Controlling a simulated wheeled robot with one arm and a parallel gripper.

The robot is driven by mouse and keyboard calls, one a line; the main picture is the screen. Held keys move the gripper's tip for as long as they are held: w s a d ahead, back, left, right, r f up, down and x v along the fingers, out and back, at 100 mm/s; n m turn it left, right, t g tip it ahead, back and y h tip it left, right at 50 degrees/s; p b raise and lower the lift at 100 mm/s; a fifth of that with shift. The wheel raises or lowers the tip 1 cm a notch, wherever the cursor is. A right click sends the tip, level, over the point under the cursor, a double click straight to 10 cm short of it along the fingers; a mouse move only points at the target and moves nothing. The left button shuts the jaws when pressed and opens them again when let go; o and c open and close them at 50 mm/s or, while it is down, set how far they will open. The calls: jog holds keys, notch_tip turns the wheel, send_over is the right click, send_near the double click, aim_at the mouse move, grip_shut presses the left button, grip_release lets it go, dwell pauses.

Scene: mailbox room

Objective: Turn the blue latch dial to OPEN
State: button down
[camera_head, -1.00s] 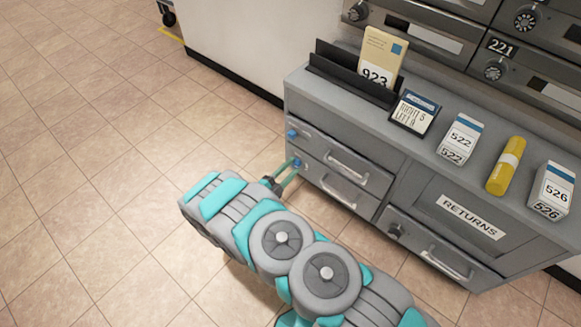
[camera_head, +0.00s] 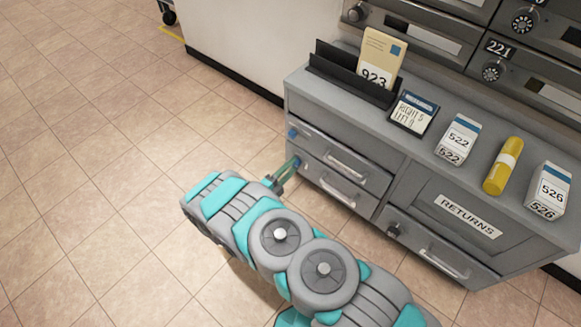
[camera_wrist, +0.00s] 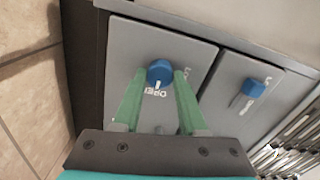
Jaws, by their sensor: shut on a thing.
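A blue latch dial (camera_wrist: 160,73) on a grey drawer front shows in the wrist view between the green fingertips of my gripper (camera_wrist: 159,80). The fingers are shut on this dial. A white mark on the dial points down in the wrist view, toward the printed word OPEN beside it. In the head view my gripper (camera_head: 294,163) reaches the lower left drawer of the cabinet, and its fingers largely hide the dial there. A second blue dial (camera_wrist: 254,88) sits on the neighbouring drawer, and it also shows in the head view on the upper drawer (camera_head: 292,133).
The grey cabinet (camera_head: 340,130) has bar handles close to my gripper, one on the lower drawer (camera_head: 341,193). On its top stand a letter 923 (camera_head: 381,60), a card, boxes and a yellow tube (camera_head: 502,166). The tiled floor at left is clear.

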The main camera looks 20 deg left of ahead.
jog(key=shift+d, duration=0.1)
jog(key=shift+c, duration=2.2)
grip_release()
jog(key=v, duration=0.8)
